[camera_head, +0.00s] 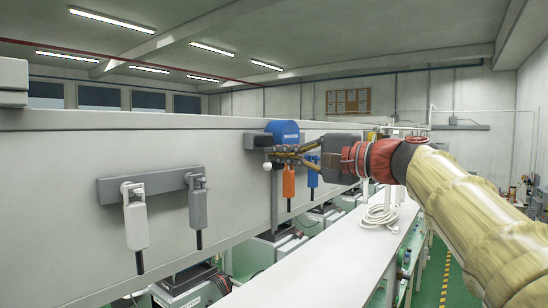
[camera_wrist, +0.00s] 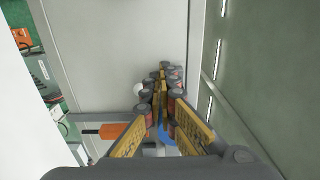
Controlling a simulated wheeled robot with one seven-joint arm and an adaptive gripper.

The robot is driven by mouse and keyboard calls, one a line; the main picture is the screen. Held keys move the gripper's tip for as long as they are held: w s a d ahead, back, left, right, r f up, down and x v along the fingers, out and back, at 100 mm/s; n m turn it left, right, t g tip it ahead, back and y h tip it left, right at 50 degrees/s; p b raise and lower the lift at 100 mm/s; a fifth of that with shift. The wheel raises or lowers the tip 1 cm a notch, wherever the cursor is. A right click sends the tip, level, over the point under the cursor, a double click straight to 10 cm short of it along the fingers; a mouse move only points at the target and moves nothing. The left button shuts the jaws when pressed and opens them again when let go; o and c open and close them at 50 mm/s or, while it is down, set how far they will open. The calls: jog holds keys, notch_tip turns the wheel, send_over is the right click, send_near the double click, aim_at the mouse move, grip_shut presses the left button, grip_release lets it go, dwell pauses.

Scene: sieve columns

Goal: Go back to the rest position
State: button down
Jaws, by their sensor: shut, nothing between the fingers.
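My gripper (camera_head: 270,156) is at the end of my outstretched arm, close to the pale wall panel (camera_head: 70,165). It hangs in front of a rack holding an orange handset (camera_head: 288,182) and a blue handset (camera_head: 312,177). A blue box (camera_head: 283,132) is just above and behind it. In the wrist view my gripper (camera_wrist: 166,72) has its fingers drawn together with nothing between them. A small white ball (camera_wrist: 138,91) shows left of the fingers, and the orange handset (camera_wrist: 108,130) lies to the lower left. Whether the fingers touch the rack cannot be told.
A grey bracket (camera_head: 165,183) on the panel at left holds a white handset (camera_head: 136,222) and a grey handset (camera_head: 197,207). A long white bench (camera_head: 340,255) runs below, with a coiled white cable (camera_head: 380,215). Machines stand under the panel. Green floor lies open at right.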

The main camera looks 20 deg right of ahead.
jog(key=shift+s+d, duration=0.2)
jog(key=shift+s, duration=0.05)
dwell(0.3)
jog(key=s+d+f+n+g+h+b, duration=0.1)
jog(key=d+f+g+h, duration=0.15)
jog(key=f, duration=0.95)
jog(key=d+f+g+h+b, duration=0.1)
jog(key=d+f+h, duration=0.15)
jog(key=f, duration=0.85)
jog(key=s+a+f+n+g+h+b, duration=0.1)
jog(key=s+f+b, duration=0.5)
jog(key=f, duration=0.9)
jog(key=s+a+f+n+g+h+b, duration=0.2)
jog(key=s+f+n+b, duration=0.3)
jog(key=s+f, duration=0.7)
jog(key=s+a+f+n+g+h+b, duration=0.2)
jog(key=s+f+b, duration=0.5)
jog(key=f, duration=1.2)
jog(key=shift+s+a+n+h, duration=0.3)
jog(key=shift+s+a+n, duration=0.55)
jog(key=shift+s, duration=0.45)
